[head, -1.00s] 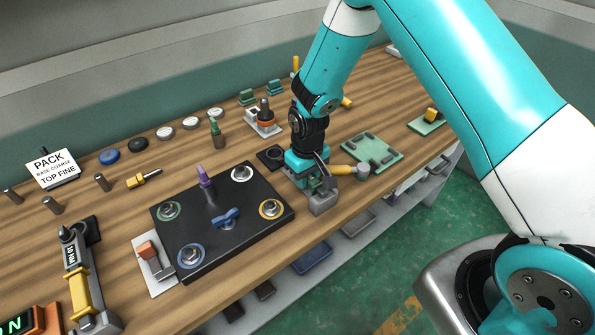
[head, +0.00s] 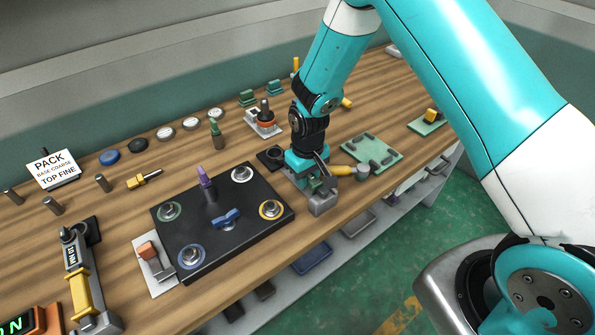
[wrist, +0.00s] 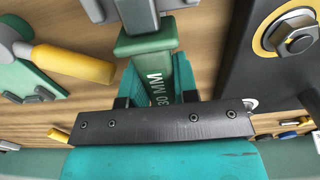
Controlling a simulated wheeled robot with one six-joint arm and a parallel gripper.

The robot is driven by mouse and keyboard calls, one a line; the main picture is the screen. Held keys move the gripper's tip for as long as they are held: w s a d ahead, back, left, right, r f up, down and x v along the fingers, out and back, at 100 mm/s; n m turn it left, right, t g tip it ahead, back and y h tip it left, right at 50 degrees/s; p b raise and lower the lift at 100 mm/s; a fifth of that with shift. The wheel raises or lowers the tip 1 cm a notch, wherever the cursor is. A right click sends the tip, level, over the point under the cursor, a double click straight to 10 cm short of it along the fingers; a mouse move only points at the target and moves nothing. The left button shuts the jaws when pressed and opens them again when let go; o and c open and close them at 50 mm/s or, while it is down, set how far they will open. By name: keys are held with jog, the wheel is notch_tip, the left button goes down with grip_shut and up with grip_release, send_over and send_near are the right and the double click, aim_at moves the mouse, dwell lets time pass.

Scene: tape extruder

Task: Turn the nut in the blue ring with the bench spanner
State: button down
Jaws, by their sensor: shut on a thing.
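The blue ring (head: 190,257) lies at the near left corner of the black plate, with a grey nut (head: 190,255) inside it. My gripper (head: 313,181) is just right of the plate, away from the blue ring. It is shut on a green-handled tool, whose green handle (wrist: 147,46) with partly covered white lettering stands between the fingers in the wrist view. The tool's grey part (head: 322,204) shows below my gripper near the bench front.
The black plate (head: 228,241) also bears a green ring (head: 169,211), a white ring (head: 241,174), a yellow ring (head: 270,209), a purple-topped post (head: 205,178) and a blue wing knob (head: 227,218). A yellow handle (wrist: 70,63) lies close beside my gripper.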

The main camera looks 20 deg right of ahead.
jog(key=shift+r+p, duration=2.6)
jog(key=shift+r, duration=1.25)
